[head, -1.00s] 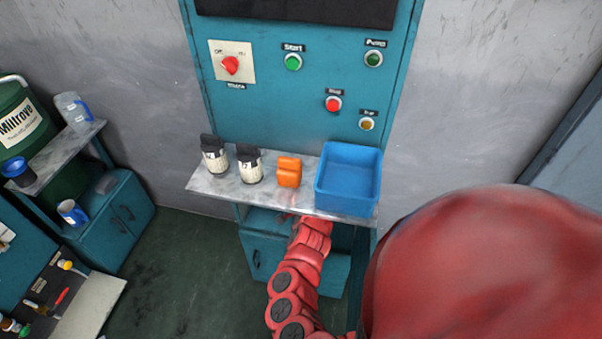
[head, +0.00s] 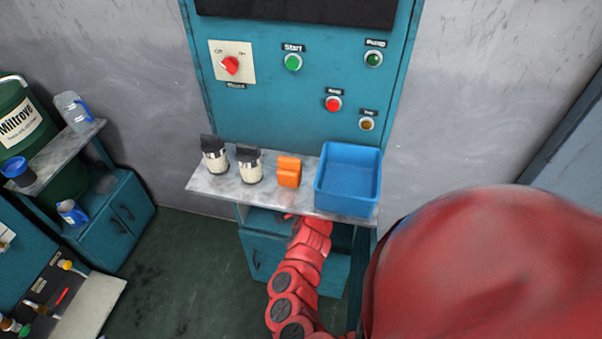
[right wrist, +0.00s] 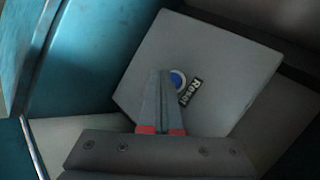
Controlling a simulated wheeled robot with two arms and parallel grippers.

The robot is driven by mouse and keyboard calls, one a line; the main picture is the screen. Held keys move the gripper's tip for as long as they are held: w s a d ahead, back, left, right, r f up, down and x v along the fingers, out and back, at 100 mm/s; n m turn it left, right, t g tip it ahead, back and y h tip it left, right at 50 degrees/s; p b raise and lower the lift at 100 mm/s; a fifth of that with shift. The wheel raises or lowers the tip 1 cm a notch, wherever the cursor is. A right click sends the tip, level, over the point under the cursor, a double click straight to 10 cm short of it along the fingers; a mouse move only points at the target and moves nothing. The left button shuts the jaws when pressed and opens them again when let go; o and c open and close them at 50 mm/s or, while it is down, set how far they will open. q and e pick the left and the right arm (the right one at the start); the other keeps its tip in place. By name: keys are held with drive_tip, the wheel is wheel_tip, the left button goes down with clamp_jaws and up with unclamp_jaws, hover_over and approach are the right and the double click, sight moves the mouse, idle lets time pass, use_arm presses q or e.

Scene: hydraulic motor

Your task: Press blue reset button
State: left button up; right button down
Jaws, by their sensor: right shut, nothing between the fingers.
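The blue reset button (right wrist: 178,80) shows in the right wrist view as a blue disc with a pale ring. It sits on a grey box (right wrist: 215,65) beside a black "Reset" label (right wrist: 191,91). My right gripper (right wrist: 163,74) is shut and empty, its fingertips together over the left edge of the button. I cannot tell whether the tips touch it. In the head view a red arm of mine reaches under the marble shelf (head: 205,184), and its end is hidden there. My left gripper is not in view.
The shelf holds two black-capped jars (head: 214,155), (head: 249,165), an orange object (head: 289,172) and a blue bin (head: 348,178). The teal panel (head: 270,110) above carries a red switch and several buttons. Teal cabinet walls (right wrist: 85,60) stand close around the grey box.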

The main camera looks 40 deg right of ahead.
drive_tip(key=shift+w, duration=0.1)
idle(0.7)
drive_tip(key=shift+w+d+b, duration=0.2)
drive_tip(key=shift+d+b, duration=0.05)
drive_tip(key=shift+b, duration=0.1)
drive_tip(key=shift+w+d+b, duration=0.25)
drive_tip(key=shift+d+b, duration=0.1)
idle(0.6)
idle(0.3)
drive_tip(key=shift+s+a+p, duration=0.35)
drive_tip(key=shift+s+a, duration=0.2)
drive_tip(key=shift+a, duration=0.05)
